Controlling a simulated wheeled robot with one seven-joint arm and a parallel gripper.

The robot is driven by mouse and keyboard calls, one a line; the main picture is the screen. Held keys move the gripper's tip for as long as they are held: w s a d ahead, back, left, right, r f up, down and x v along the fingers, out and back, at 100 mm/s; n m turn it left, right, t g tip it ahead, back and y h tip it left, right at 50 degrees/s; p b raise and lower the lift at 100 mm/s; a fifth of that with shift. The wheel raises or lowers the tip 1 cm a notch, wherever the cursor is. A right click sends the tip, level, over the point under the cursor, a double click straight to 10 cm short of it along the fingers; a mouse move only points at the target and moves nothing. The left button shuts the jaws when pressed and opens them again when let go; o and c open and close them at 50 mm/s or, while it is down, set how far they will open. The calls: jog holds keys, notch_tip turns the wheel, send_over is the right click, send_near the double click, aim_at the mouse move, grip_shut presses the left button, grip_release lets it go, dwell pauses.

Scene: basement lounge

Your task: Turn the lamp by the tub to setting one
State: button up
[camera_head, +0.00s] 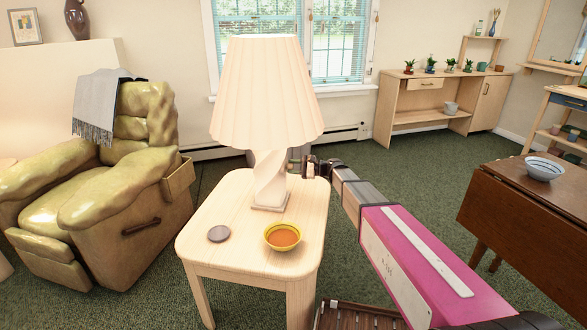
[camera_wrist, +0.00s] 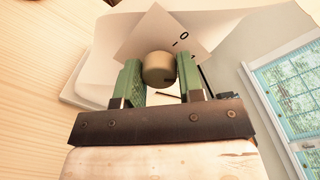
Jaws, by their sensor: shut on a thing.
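The lamp (camera_head: 267,95) has a pleated cream shade and a white twisted base, and stands upright on a pale wooden side table (camera_head: 225,200). My gripper (camera_head: 308,167) reaches in from the right beside the lamp base. In the wrist view, the green fingers of my gripper (camera_wrist: 160,80) are shut on a round tan knob (camera_wrist: 158,68), one on each side. The knob sits before a pale plate (camera_wrist: 150,35) with a printed 0 and a short dash. Other marks are partly hidden by a finger. I cannot tell the knob's setting.
A yellow bowl (camera_head: 283,237) and a grey disc (camera_head: 219,234) lie on the side table near the lamp. A green armchair (camera_head: 110,200) stands at left. A brown table (camera_head: 520,205) with a bowl (camera_head: 545,169) is at right. Open carpet lies behind.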

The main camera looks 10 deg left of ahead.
jog(key=o, duration=0.9)
jog(key=shift+d, duration=0.1)
jog(key=d, duration=1)
jog(key=shift+w+d+r, duration=0.15)
jog(key=shift+w+d, duration=0.15)
jog(key=shift+w, duration=0.1)
jog(key=s+d+f+n+h, duration=0.3)
jog(key=s+d+f+h, duration=0.8)
jog(key=s+d, duration=0.5)
jog(key=s+d+f+n+h, duration=0.1)
jog(key=s+d+h, duration=0.1)
jog(key=d, duration=0.4)
jog(key=s+d+f+n+h, duration=0.1)
jog(key=s+d+h, duration=0.1)
jog(key=s+d, duration=0.2)
jog(key=s+d+f+n+t+h, duration=0.1)
jog(key=s+d+h, duration=0.1)
jog(key=d, duration=0.5)
jog(key=shift+s+d+f+n+h, duration=0.15)
jog(key=shift+s+d+n, duration=0.05)
jog(key=shift+s, duration=0.2)
jog(key=shift+s+d+f+n+h, duration=0.15)
jog(key=shift+s+n, duration=0.05)
jog(key=shift+s, duration=0.2)
